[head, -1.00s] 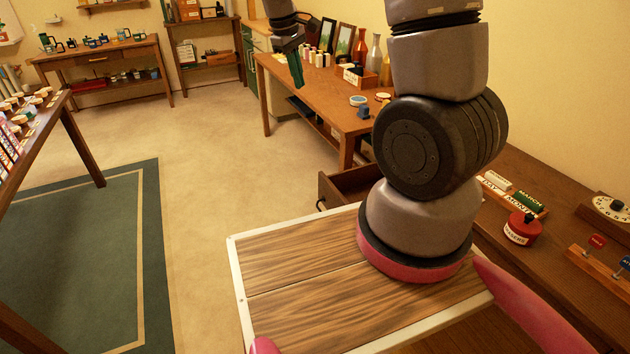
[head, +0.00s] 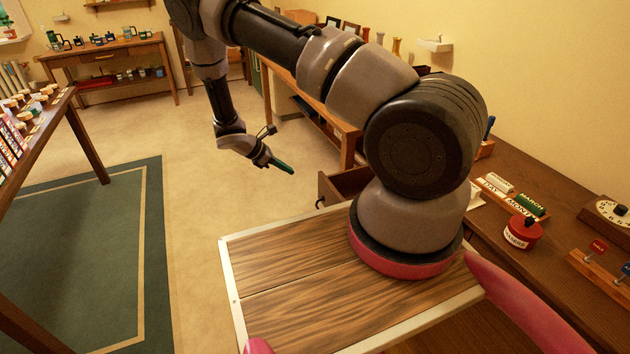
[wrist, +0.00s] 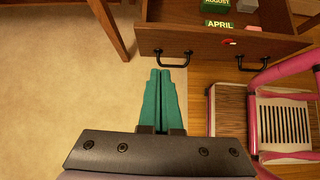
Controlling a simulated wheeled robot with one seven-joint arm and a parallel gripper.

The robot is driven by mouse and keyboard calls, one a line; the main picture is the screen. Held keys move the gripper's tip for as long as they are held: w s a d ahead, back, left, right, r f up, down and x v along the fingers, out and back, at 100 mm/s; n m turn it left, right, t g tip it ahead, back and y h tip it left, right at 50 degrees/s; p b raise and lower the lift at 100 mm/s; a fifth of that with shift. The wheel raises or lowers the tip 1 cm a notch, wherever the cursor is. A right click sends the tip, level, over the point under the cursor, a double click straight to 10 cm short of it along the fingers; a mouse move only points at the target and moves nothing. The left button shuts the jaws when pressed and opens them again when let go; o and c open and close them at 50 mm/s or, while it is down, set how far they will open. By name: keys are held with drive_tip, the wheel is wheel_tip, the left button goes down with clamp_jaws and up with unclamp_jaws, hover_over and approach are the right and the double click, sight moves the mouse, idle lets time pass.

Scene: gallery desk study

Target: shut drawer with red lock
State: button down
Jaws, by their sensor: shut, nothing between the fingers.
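The open drawer (head: 345,187) juts out from the brown desk, and my arm hides part of it in the head view. In the wrist view its wooden front (wrist: 205,42) has two dark handles, a left one (wrist: 172,56) and a right one (wrist: 253,58). A small red lock (wrist: 228,42) is on the front between them. Green blocks, one marked APRIL (wrist: 219,24), lie inside. My gripper (head: 291,171) has green fingers that are shut and empty. In the wrist view the fingertips (wrist: 160,74) point at the drawer front, just below the left handle; contact cannot be told.
The desk top (head: 535,262) carries a red pot (head: 522,231), date blocks (head: 512,200) and a dial (head: 612,213). A long table (head: 347,140) stands behind the drawer. Bare floor (head: 205,215) and a green rug (head: 90,250) lie to the left.

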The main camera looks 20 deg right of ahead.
drive_tip(key=f, duration=0.1)
approach(324, 184)
wheel_tip(324, 184, down, 4)
drive_tip(key=shift+d+f+n, duration=0.1)
drive_tip(key=shift+d+n, duration=0.2)
drive_tip(key=shift+d, duration=1.65)
drive_tip(key=d, duration=2.8)
drive_tip(key=shift+w+d, duration=0.4)
drive_tip(key=shift+w, duration=0.1)
